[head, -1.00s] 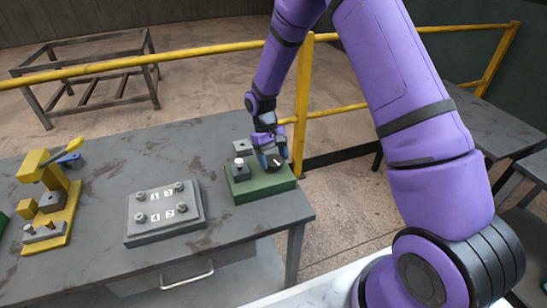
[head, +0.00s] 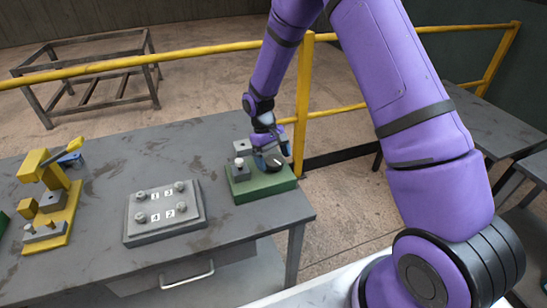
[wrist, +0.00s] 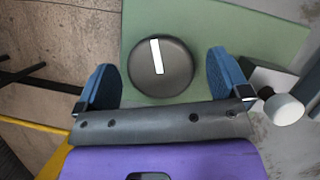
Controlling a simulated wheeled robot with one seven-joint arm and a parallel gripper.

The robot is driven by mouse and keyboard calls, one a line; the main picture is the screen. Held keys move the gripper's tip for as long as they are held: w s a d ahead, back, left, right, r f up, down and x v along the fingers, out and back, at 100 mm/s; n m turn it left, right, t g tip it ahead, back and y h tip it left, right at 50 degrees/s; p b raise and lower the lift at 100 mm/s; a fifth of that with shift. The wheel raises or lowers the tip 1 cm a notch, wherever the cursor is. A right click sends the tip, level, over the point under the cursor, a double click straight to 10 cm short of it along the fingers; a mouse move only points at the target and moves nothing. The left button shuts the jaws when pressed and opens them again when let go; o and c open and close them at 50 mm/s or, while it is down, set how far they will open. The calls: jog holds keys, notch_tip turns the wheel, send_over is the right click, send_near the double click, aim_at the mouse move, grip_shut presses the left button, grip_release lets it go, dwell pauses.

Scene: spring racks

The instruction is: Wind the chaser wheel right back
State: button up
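The dark round wheel (wrist: 160,68) with a white stripe sits on the green base (head: 263,187). It also shows in the head view (head: 273,161). In the wrist view the stripe runs from near the centre to the upper rim, tilted slightly left. My gripper (wrist: 162,75) is open, its two blue fingers on either side of the wheel with a gap on each side. In the head view my gripper (head: 267,143) is just above and behind the wheel. I cannot tell its exact height over the wheel.
A small post with a pale cap (head: 239,162) stands on the green base beside the wheel. A grey box with numbered knobs (head: 164,213) and a yellow lever device (head: 55,195) stand to the left. A yellow rail (head: 303,100) runs behind the table.

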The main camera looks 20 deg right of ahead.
aim_at(275, 158)
jog(key=v, duration=1)
jog(key=shift+w+r, duration=0.15)
jog(key=shift+r, duration=0.25)
jog(key=s+d+m+t+y, duration=0.2)
jog(key=s+m+t, duration=0.2)
jog(key=m, duration=0.6)
notch_tip(275, 158, down, 10)
jog(key=shift+w+a+f, duration=0.1)
jog(key=shift+f, duration=0.05)
